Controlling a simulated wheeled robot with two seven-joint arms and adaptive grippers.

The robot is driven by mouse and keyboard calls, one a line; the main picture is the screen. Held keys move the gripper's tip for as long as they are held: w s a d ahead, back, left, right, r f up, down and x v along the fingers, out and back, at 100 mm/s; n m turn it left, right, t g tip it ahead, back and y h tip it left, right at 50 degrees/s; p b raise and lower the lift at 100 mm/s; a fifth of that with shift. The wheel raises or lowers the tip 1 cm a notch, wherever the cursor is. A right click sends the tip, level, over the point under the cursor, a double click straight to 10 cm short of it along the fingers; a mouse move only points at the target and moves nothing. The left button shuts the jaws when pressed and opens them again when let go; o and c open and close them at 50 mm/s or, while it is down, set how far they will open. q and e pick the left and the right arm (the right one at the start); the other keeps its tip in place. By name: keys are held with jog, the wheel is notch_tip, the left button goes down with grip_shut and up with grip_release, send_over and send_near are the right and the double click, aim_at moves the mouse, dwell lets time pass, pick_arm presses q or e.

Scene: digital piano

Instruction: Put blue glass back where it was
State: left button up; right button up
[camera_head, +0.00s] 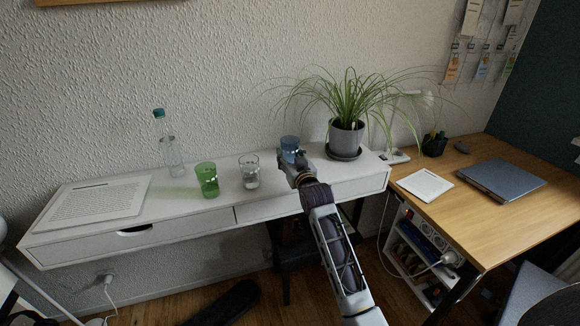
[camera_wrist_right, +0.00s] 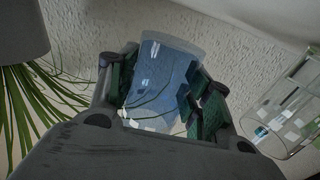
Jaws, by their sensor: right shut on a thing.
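The blue glass (camera_head: 289,146) is at the right part of the white piano-like shelf, between the clear glass and the potted plant. My right gripper (camera_head: 297,163) is at its near side and shut on it. In the right wrist view the blue glass (camera_wrist_right: 165,75) sits between the two fingers of the gripper (camera_wrist_right: 155,100). The gripper partly hides the glass's lower part, so I cannot tell whether its base touches the white top. My left gripper is not in view.
A clear glass (camera_head: 249,172), a green glass (camera_head: 207,180) and a bottle (camera_head: 172,155) stand to the left on the white top (camera_head: 150,215). The potted plant (camera_head: 346,138) stands close on the right. A wooden desk (camera_head: 500,215) with a laptop (camera_head: 499,181) is further right.

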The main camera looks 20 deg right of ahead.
jog(key=shift+f, duration=1.3)
jog(key=shift+f+b, duration=0.3)
jog(key=shift+b, duration=0.05)
jog(key=shift+f, duration=0.2)
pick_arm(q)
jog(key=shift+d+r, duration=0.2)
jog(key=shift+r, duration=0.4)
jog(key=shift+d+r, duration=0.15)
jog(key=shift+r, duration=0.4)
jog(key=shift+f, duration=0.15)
pick_arm(e)
jog(key=shift+f, duration=0.1)
jog(key=o, duration=0.7)
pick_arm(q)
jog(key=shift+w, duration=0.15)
pick_arm(e)
jog(key=o, duration=0.5)
jog(key=shift+c, duration=0.2)
